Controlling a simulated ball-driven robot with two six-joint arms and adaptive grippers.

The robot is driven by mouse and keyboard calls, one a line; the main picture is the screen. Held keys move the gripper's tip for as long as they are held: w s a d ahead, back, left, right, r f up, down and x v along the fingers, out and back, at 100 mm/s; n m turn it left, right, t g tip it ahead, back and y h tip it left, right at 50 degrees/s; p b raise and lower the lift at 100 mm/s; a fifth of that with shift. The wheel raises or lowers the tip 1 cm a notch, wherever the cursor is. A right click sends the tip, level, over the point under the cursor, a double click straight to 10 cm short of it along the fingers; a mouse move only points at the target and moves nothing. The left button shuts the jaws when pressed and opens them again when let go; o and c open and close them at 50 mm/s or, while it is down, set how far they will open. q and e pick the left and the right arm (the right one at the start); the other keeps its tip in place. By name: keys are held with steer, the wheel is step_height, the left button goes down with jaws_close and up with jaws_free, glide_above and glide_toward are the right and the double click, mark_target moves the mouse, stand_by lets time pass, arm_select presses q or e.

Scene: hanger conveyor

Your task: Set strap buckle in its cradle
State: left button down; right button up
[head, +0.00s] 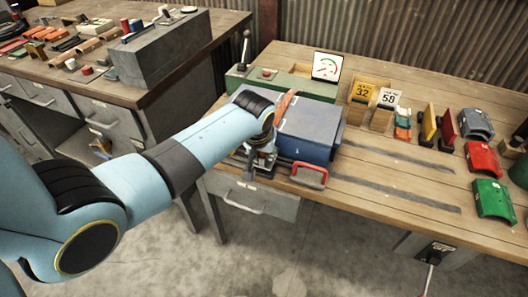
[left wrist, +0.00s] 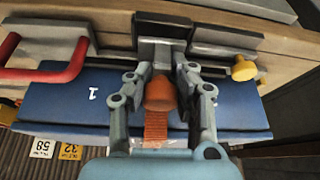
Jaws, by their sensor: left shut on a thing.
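My left gripper (head: 262,160) reaches over the front of a blue box (head: 308,130) on the right bench. In the left wrist view, the gripper (left wrist: 168,92) is shut on the orange buckle (left wrist: 160,94). The orange strap (left wrist: 156,130) runs from the buckle across the blue lid, and it shows in the head view (head: 285,105). A dark grey bracket (left wrist: 160,48), perhaps the cradle, stands just beyond the fingertips. The buckle appears apart from it, though their exact gap is unclear. My arm hides most of this area in the head view.
A red handle (head: 309,175) lies beside the box, and a yellow knob (left wrist: 244,68) sits on the bracket's other side. Coloured holders (head: 482,158) occupy the right. Bare bench lies between dark strips.

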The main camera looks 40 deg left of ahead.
stand_by(0.7)
arm_select(q)
steer(key=shift+f, duration=0.15)
steer(key=shift+f+b, duration=0.5)
steer(key=shift+f, duration=0.45)
steer(key=c, duration=1.1)
jaws_free()
steer(key=v, duration=1.2)
steer(key=shift+w, duration=0.1)
